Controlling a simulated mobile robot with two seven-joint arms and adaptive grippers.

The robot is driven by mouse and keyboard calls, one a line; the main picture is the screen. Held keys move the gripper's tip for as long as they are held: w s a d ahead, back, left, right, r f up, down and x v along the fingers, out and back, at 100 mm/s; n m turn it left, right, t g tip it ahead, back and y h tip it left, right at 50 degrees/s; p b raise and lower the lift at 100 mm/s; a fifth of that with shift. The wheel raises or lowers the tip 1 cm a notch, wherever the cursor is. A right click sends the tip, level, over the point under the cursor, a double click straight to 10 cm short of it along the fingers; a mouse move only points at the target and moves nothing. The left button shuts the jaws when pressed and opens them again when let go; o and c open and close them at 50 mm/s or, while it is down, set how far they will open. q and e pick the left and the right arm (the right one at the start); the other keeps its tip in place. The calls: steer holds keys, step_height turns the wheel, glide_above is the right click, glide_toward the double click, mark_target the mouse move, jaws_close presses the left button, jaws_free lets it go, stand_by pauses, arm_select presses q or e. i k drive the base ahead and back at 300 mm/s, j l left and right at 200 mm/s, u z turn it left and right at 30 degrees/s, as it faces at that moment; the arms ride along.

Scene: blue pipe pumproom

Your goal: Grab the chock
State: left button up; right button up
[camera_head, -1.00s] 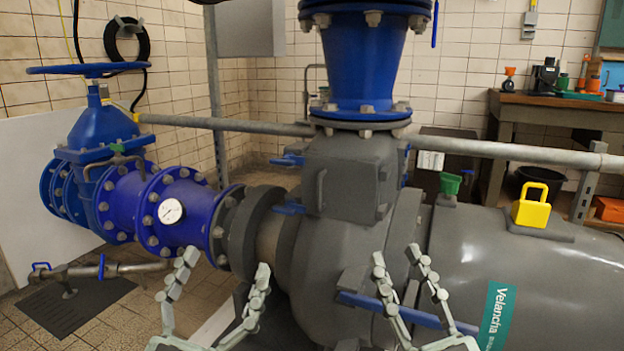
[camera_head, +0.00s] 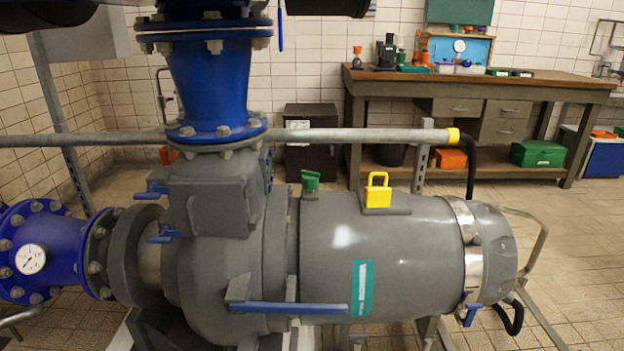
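I cannot tell for certain which thing is the chock. A yellow block with a loop-shaped handle (camera_head: 377,192) sits upright on top of the grey motor housing (camera_head: 400,245). A small green piece (camera_head: 310,181) stands on the pump top just left of it. No wedge shows plainly on the floor. Neither of my grippers is in the camera_head view, so their distance to these things does not show.
A grey rail (camera_head: 330,136) runs across behind the pump. A blue vertical pipe (camera_head: 210,85) rises at left. A wooden workbench (camera_head: 530,88) with an orange box (camera_head: 451,159) and a green box (camera_head: 538,153) under it stands behind. Tiled floor (camera_head: 575,255) is clear at right.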

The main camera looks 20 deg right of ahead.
mark_target(373, 197)
steer(key=z, duration=0.9)
